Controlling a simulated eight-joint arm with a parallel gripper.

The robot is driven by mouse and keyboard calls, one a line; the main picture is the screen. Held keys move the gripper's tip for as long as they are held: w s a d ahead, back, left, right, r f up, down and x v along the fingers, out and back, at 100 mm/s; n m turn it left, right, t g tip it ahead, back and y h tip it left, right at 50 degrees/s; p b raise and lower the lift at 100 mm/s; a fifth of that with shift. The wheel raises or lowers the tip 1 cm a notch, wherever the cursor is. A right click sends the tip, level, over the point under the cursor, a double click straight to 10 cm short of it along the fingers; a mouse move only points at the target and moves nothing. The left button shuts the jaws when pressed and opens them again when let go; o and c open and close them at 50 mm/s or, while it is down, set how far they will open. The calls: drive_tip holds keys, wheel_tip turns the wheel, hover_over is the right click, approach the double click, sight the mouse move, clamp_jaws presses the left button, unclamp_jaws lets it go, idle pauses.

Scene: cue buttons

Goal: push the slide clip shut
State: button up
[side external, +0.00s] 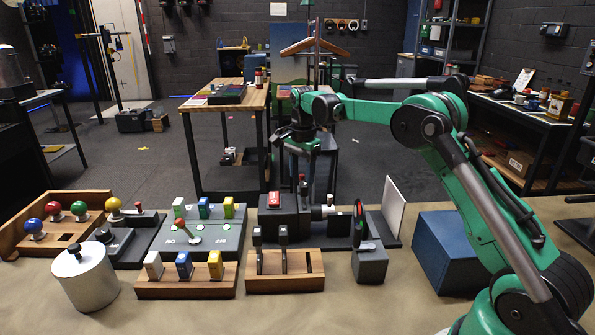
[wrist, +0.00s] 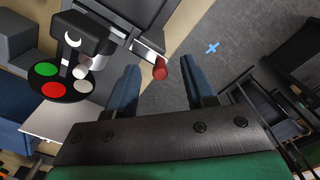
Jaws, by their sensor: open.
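A grey bench machine (side external: 285,222) stands in the middle of the table in the side external view, with a red part on its top. A small red knob (side external: 301,178) rises at its back edge. In the wrist view a red knob (wrist: 160,68) sits at the end of a pale bar, beside a dark frame. I cannot tell for certain which part is the slide clip. My gripper (side external: 302,160) is above and behind the machine. In the wrist view its open fingers (wrist: 160,64) point toward the red knob, which shows between their tips. Nothing is held.
A coloured-dot disc (wrist: 66,82) and a white panel (wrist: 60,122) lie left in the wrist view. A blue box (side external: 446,252) stands right of the machine. Wooden racks (side external: 285,284), a switch panel (side external: 198,240) and a metal canister (side external: 86,280) crowd the table's left and front.

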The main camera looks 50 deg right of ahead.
clamp_jaws()
